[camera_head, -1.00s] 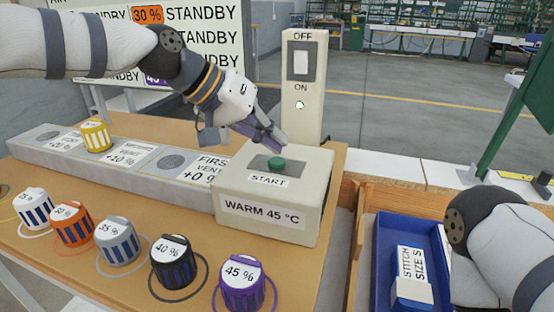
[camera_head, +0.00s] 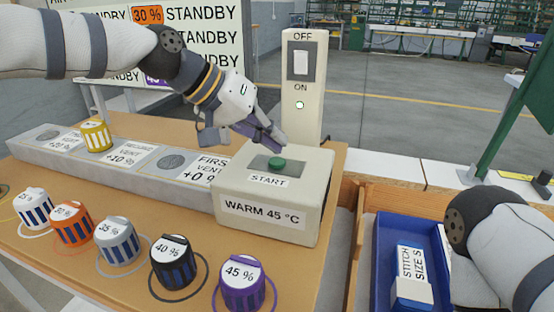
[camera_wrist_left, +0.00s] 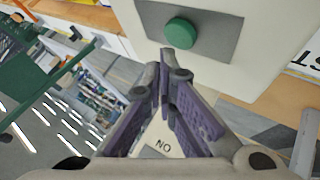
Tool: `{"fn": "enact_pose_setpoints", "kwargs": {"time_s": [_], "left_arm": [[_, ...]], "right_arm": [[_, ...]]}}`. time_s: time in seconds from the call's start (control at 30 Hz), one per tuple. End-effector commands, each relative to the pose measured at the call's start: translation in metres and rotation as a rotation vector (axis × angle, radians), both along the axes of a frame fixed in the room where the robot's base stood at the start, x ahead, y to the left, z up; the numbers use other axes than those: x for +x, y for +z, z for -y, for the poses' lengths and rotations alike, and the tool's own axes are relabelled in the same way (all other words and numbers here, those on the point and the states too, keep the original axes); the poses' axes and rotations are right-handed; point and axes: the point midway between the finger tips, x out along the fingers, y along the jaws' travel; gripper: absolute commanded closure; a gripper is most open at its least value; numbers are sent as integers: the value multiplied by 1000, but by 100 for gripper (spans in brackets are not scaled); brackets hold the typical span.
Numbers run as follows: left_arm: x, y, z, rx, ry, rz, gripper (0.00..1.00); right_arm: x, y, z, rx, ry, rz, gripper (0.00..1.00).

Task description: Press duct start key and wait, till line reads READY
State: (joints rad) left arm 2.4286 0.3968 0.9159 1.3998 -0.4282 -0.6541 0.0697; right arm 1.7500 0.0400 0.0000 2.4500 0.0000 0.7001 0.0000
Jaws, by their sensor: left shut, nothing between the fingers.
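The green start key (camera_head: 277,163) sits on a dark plate on top of the cream box (camera_head: 268,206), which is labelled START and WARM 45 °C. My left gripper (camera_head: 280,143) is shut and empty, just above and behind the key. In the left wrist view the closed fingertips (camera_wrist_left: 168,62) point at the key (camera_wrist_left: 181,33), with a small gap seen between them. The status board (camera_head: 205,40) shows STANDBY on several lines, partly hidden by my left arm. My right arm is at the right edge; its gripper is out of view.
Several percent-marked knobs, such as the purple one (camera_head: 242,284), stand along the front edge. A yellow knob (camera_head: 96,135) sits on the grey vent rail (camera_head: 140,181). A blue tray (camera_head: 380,262) lies right.

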Motion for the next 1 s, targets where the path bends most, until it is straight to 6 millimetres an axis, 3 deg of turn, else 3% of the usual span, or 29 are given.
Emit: {"fn": "enact_pose_setpoints", "kwargs": {"time_s": [1.0], "left_arm": [[0, -14, 0, 0, -1, -1, 100]], "right_arm": [[2, 2, 0, 0, 0, 6, 100]]}}
